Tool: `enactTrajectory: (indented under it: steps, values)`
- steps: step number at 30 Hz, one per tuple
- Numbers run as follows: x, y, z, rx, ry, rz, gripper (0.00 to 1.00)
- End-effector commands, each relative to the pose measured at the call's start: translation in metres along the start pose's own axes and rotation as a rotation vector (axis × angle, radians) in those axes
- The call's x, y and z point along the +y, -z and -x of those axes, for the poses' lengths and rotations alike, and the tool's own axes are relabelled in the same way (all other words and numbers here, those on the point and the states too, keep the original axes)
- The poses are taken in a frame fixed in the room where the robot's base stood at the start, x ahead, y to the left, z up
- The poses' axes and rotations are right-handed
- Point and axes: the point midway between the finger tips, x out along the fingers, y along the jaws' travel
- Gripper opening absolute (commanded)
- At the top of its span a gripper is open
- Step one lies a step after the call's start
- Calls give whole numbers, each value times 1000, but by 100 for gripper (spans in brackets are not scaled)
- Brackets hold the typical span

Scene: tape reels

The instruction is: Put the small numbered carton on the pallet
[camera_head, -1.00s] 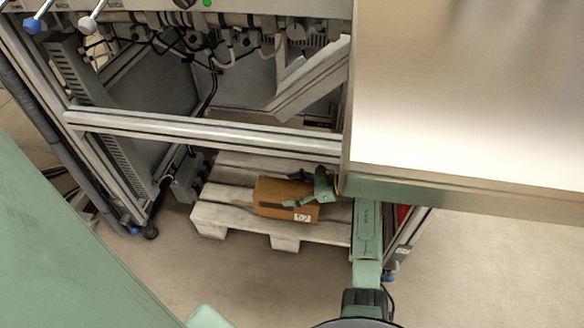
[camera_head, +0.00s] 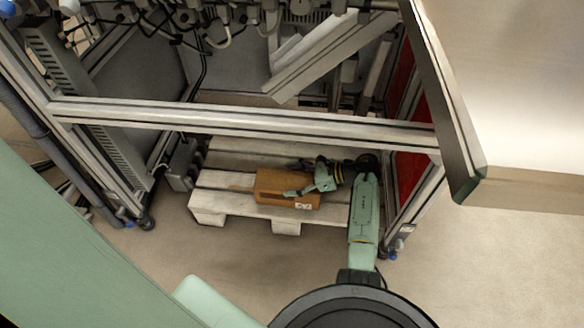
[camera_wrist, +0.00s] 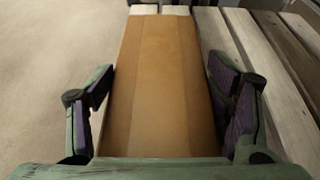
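The small carton (camera_head: 272,184) is a brown box with a white number label on its front face. It lies on the pale wooden pallet (camera_head: 208,201) under the frame. My gripper (camera_head: 302,178) reaches in from the right, with one finger in front of the carton and one behind it. In the wrist view the carton (camera_wrist: 155,90) lies lengthwise between the spread fingers of my gripper (camera_wrist: 165,105). Narrow gaps seem to show beside the carton, so the fingers look open around it. The carton's underside is hidden.
A metal crossbar (camera_head: 240,123) of the frame spans above the pallet. A steel-topped table (camera_head: 520,110) overhangs at the right. A grey box (camera_head: 183,163) with cables stands left of the pallet. Pallet slats left of the carton are bare.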

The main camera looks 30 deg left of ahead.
Motion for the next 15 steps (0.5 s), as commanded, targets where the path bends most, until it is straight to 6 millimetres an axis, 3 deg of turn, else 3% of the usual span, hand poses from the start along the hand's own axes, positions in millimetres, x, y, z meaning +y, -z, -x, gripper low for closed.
enactTrajectory:
  steps: [9,15]
  values:
    - [0,0,0,0,0,0,93]
    - [0,0,0,0,0,0,93]
